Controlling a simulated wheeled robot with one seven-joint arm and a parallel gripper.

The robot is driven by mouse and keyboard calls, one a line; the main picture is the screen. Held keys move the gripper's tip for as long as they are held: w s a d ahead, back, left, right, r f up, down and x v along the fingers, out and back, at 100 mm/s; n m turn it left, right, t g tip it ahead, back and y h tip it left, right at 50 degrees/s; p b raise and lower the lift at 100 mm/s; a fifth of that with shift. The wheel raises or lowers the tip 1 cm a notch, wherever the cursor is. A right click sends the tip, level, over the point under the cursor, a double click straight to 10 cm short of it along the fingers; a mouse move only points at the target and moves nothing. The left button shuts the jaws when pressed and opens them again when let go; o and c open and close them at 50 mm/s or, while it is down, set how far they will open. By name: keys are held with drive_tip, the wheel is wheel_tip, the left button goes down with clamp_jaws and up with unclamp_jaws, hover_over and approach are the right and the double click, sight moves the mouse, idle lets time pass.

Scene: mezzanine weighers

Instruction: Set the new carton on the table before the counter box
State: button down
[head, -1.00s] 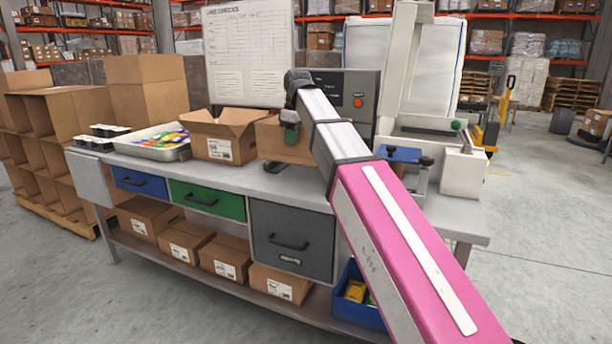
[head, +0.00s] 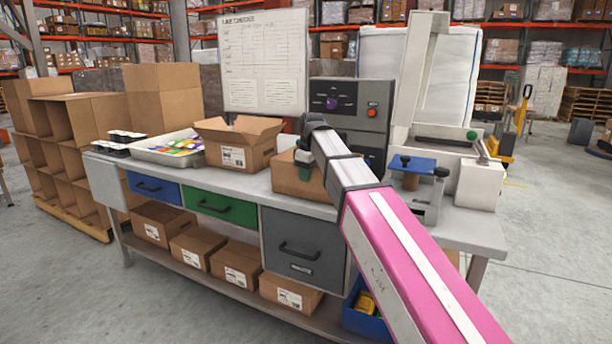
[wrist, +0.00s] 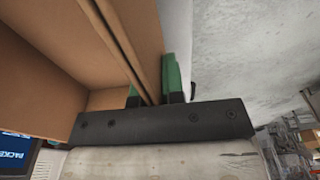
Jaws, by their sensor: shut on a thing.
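The new carton (head: 290,181) is a plain brown box, partly hidden by my arm. It is at the table's (head: 440,233) front middle, in front of the grey counter box (head: 350,95) with its red button and dark knob. I cannot tell whether its bottom touches the tabletop. My gripper (head: 304,160) is shut on the carton's upper wall. In the wrist view my gripper (wrist: 153,88) has its green fingers on either side of the carton's wall (wrist: 118,45), and the carton's open inside shows at left.
An open-flapped carton (head: 236,148) stands close left of the held one. Further left are a white tray (head: 165,153) of colourful packs and dark trays (head: 118,141). A blue-topped fixture (head: 412,165) stands right. Drawers and a lower shelf with several cartons are below.

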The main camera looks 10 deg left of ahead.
drive_tip(key=c, duration=1.2)
unclamp_jaws()
drive_tip(key=shift+f, duration=0.1)
drive_tip(key=r, duration=0.4)
drive_tip(key=d+r, duration=0.1)
drive_tip(key=r, duration=0.7)
drive_tip(key=shift+s+d+r, duration=0.15)
drive_tip(key=shift+s+d, duration=0.05)
drive_tip(key=shift+s, duration=0.05)
